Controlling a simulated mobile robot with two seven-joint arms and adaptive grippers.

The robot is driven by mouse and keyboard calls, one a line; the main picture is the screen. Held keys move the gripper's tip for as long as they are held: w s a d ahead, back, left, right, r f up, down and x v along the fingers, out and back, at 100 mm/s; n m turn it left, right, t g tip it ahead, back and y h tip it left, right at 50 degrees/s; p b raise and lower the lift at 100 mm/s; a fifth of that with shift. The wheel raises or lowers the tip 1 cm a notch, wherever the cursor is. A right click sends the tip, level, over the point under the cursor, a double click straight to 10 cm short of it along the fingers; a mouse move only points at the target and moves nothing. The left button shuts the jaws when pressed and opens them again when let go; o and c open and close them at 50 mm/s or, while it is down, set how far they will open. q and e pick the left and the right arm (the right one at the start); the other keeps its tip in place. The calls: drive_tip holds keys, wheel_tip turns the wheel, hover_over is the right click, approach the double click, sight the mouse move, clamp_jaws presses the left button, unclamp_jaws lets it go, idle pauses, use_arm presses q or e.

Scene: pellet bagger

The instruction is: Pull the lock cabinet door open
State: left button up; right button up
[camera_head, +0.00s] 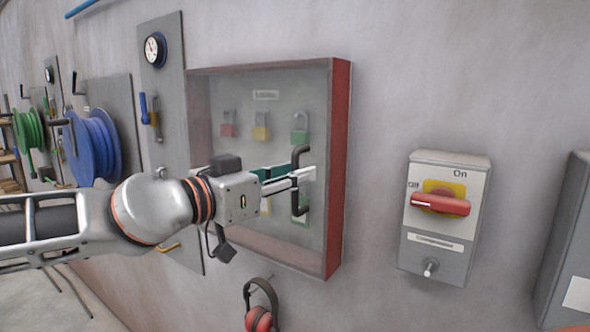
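The lock cabinet (337,170) is a red-framed box on the wall with a clear front door, which looks closed. Several padlocks, including a red one (227,125), a yellow one (261,127) and a green one (299,130), show through the door. A black upright bar handle (300,205) is on the door's right side. My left gripper (305,174) reaches in from the left, with its fingertips at the handle's middle and covering part of it. The fingers look close together; whether they are clamped on the bar is hidden. My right gripper is not in view.
A switch box with a red rotary handle (440,204) is on the wall to the right. Red ear defenders (260,318) hang below the cabinet. A gauge panel (172,60) and a blue hose reel (92,147) are to the left. Bare wall separates cabinet and switch box.

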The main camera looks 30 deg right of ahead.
use_arm(q)
drive_tip(key=shift+d, duration=0.3)
drive_tip(key=shift+w, duration=0.1)
clamp_jaws()
drive_tip(key=shift+a, duration=0.1)
